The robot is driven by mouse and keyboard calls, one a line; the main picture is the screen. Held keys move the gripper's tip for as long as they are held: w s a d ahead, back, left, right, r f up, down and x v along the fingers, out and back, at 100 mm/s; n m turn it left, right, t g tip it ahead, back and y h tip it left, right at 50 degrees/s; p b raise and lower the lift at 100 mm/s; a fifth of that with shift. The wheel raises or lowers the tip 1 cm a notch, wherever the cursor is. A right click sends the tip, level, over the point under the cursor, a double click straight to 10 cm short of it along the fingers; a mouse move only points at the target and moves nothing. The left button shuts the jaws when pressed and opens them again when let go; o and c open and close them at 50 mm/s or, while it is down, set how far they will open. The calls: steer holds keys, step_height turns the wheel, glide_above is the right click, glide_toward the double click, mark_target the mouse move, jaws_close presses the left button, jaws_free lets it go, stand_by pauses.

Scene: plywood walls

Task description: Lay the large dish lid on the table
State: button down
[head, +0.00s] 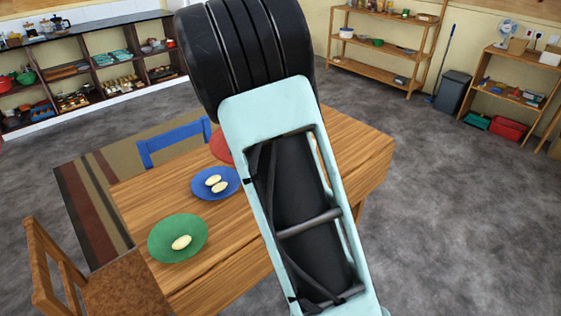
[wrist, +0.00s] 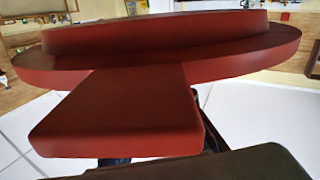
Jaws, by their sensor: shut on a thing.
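The large dish lid (wrist: 160,60) fills the upper part of the wrist view. It is dark red, with a wide rounded rim and a flat block-like tab (wrist: 120,115) reaching toward the camera. My gripper (wrist: 195,158) is shut on the lid at this tab; only dark parts of the fingers show at the bottom. In the head view my arm hides the gripper and the lid. The wooden table (head: 235,238) stands below and behind my arm in the head view.
On the table are a green plate (head: 160,240) with one pale oval item, a blue plate (head: 205,190) with two, and a partly hidden red piece (head: 219,147). A brown chair (head: 60,265) and a blue chair (head: 175,135) stand at the table. Its right end (head: 360,150) looks clear.

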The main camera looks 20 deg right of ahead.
steer(key=w+d+f+m+g+h+b, duration=0.1)
steer(key=w+d+f+m+h+b, duration=0.1)
steer(key=d+f+b, duration=0.3)
steer(key=w+d+f+m+g+h+b, duration=0.1)
steer(key=d+f+h+b, duration=0.4)
steer(key=d+b, duration=0.7)
steer(key=shift+w+d+f+m+b, duration=0.15)
steer(key=shift+w+d+m+b, duration=0.3)
steer(key=shift+m+b, duration=0.4)
steer(key=shift+a, duration=0.15)
